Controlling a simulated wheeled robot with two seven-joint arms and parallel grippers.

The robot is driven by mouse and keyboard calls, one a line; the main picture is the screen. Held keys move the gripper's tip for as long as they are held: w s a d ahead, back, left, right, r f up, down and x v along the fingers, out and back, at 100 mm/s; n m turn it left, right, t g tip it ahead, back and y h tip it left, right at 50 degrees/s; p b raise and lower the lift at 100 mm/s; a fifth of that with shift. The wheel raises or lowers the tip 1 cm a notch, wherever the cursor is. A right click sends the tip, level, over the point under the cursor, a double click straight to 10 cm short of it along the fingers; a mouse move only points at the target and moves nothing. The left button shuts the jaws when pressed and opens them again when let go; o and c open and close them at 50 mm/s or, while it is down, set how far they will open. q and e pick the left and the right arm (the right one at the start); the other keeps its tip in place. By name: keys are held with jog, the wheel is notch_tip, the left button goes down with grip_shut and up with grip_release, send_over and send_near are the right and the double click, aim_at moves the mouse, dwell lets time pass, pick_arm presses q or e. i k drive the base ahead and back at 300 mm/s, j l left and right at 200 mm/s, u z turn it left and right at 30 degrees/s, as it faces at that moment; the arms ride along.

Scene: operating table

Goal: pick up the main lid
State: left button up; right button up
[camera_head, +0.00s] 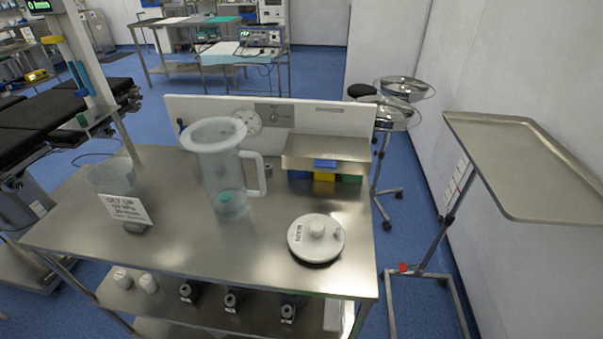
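The main lid (316,238) is a round white lid with a raised knob in its middle and dark lettering that seems to read MAIN. It lies flat on the right front part of the steel table (265,262), knob up, with a dark edge showing beneath its front rim. A tall clear jug (222,165) with a handle on its right stands left of and behind the lid. Neither of my grippers shows in the head view.
A clear container (112,177) and a white printed sign (127,209) stand at the left. A small raised shelf (326,148) with coloured blocks under it is at the back right. A tray stand (530,160) stands right of the table. The tabletop around the lid is clear.

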aim_at(314, 239)
jog(key=j+u, duration=0.1)
jog(key=u, duration=0.35)
jog(key=k+j+u, duration=0.1)
jog(key=u, duration=0.35)
jog(key=j+u, duration=0.2)
jog(key=u, duration=0.25)
jog(key=j+z, duration=0.1)
jog(key=z, duration=0.3)
jog(key=j+z, duration=0.1)
jog(key=z, duration=0.3)
jog(key=j+z, duration=0.1)
jog(key=z, duration=0.25)
jog(key=j+z, duration=0.1)
jog(key=z, duration=0.3)
